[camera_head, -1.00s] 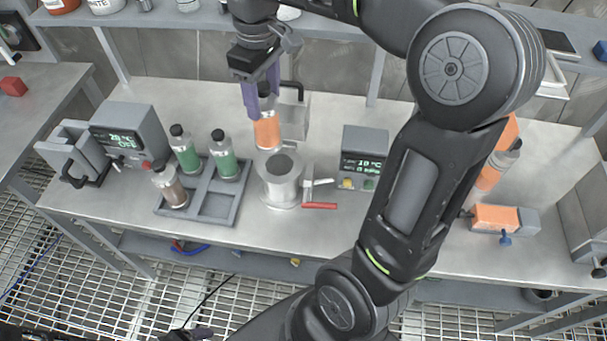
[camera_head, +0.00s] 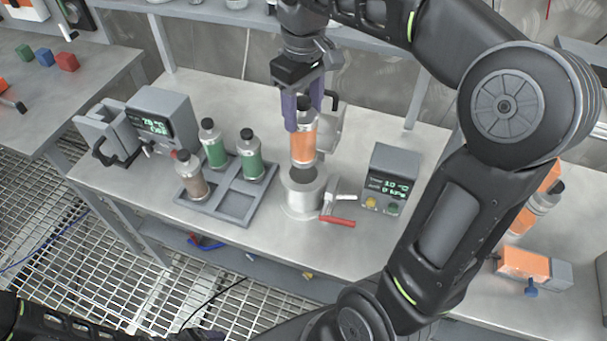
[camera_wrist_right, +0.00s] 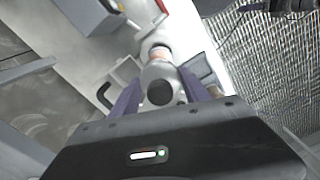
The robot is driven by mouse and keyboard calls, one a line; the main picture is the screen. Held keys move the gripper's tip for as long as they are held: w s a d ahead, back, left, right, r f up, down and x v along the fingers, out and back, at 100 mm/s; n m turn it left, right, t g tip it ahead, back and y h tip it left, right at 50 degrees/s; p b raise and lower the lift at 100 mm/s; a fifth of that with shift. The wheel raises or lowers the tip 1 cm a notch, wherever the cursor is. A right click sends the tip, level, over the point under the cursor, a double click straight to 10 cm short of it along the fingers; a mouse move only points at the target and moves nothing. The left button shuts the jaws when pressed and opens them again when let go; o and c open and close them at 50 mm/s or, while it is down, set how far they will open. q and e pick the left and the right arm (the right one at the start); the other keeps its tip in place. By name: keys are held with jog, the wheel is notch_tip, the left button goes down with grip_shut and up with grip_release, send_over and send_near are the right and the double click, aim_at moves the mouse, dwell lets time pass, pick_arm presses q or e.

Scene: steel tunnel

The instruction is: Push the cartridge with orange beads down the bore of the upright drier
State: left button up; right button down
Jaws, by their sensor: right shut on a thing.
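The cartridge with orange beads (camera_head: 303,143) is upright, with a clear body and a dark cap. My right gripper (camera_head: 303,112) is shut on its upper part. The upright drier (camera_head: 301,194) is a short silver cylinder with a dark bore at its top. The cartridge's lower end is just above and slightly behind the bore; I cannot tell whether they touch. In the right wrist view the cartridge's round top (camera_wrist_right: 160,88) shows between the purple fingers. My left gripper is not clearly visible; only part of my left arm shows at the lower left.
A grey tray (camera_head: 236,204) left of the drier holds two green-bead cartridges (camera_head: 252,160) and a brown one (camera_head: 190,177). A red-handled lever (camera_head: 338,221) sticks out at the drier's right. A display box (camera_head: 391,180) stands further right. A grey bracket (camera_head: 331,125) is behind the cartridge.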

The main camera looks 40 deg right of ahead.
aim_at(304, 162)
notch_tip(304, 162, down, 11)
jog(key=shift+r, duration=0.1)
jog(key=shift+f+p, duration=0.45)
jog(key=shift+f, duration=1.85)
jog(key=shift+f, duration=0.15)
jog(key=c, duration=0.6)
grip_release()
jog(key=shift+o, duration=0.2)
notch_tip(304, 162, up, 12)
jog(key=shift+r+b, duration=0.25)
jog(key=shift+b, duration=0.15)
